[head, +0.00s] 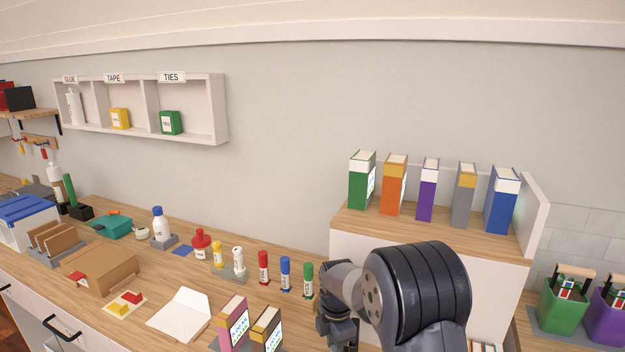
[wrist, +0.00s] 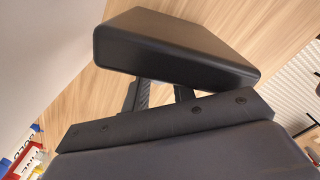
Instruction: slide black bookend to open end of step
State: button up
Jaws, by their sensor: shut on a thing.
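The black bookend (wrist: 180,48) shows in the wrist view as a smooth dark block with rounded edges, just beyond my fingers. My gripper (wrist: 160,94) is shut on it; the exact contact is partly hidden by the gripper body. In the head view my gripper (head: 340,334) is low, in front of the step's left part, and I cannot make out the bookend there. The raised wooden step (head: 345,217) carries a row of upright books: green (head: 360,182), orange (head: 393,187), purple (head: 427,192), grey (head: 463,197) and blue (head: 502,202). The step's left end is open.
A white panel (head: 535,212) closes the step's right end. Red (head: 263,267), blue (head: 285,274) and green (head: 308,280) glue sticks stand left of my gripper. Pink (head: 232,322) and brown (head: 267,330) books stand at the front. Green (head: 563,305) and purple (head: 607,318) bins are right.

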jog(key=shift+w+a, duration=0.2)
jog(key=shift+a, duration=0.45)
jog(key=shift+w+a, duration=0.25)
jog(key=shift+a, duration=0.45)
jog(key=shift+w+a, duration=0.2)
jog(key=shift+a, duration=0.45)
jog(key=shift+p, duration=0.3)
jog(key=shift+w+a, duration=0.2)
jog(key=shift+a, duration=0.5)
jog(key=shift+w+a, duration=0.2)
jog(key=shift+a, duration=0.45)
jog(key=o, duration=1.5)
jog(key=shift+p, duration=0.3)
notch_tip(320, 180, up, 10)
jog(key=p, duration=0.6)
